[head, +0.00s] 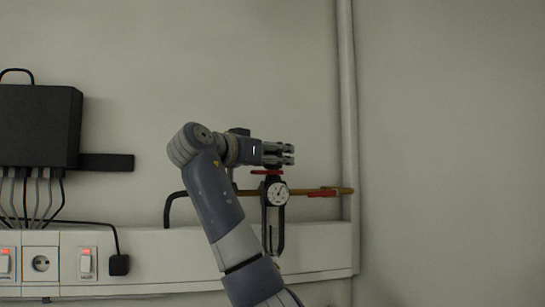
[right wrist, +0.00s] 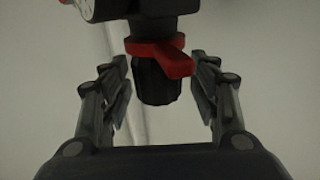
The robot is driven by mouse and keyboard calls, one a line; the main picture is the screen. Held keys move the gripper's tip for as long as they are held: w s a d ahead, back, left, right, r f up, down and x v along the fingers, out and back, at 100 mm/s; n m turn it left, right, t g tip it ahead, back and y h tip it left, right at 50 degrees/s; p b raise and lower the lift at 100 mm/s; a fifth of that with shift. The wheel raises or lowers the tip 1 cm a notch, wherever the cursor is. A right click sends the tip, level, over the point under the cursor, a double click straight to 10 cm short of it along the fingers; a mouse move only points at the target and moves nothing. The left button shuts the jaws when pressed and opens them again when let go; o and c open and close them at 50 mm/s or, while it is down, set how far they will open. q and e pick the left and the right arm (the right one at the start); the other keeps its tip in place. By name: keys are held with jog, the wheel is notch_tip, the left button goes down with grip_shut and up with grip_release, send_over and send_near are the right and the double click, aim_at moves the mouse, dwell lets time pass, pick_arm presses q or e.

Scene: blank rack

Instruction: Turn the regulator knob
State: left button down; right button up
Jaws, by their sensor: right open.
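The regulator (head: 275,217) is a dark upright body with a round white gauge (head: 278,193) on a pipe along the wall. A red part (head: 267,172) shows at its top. In the right wrist view, a black ribbed knob (right wrist: 157,86) sits beyond a red collar with a lever (right wrist: 165,52). My right gripper (head: 291,154) is at the top of the regulator, its fingers pointing right. In the wrist view my right gripper (right wrist: 160,90) is open, one finger on each side of the knob, with gaps showing. The head view hides the knob behind the gripper. My left gripper is not in view.
A brass pipe with a red handle (head: 325,192) runs right from the regulator to a vertical pipe (head: 347,110). A white wall trunking (head: 150,244) with sockets and switches runs below. A black box (head: 38,125) with cables hangs at left. The wall above is clear.

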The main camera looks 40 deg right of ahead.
jog(key=s+a, duration=0.2)
jog(key=a, duration=0.9)
jog(key=shift+s+a, duration=0.2)
jog(key=shift+a, duration=0.2)
jog(key=shift+f, duration=0.1)
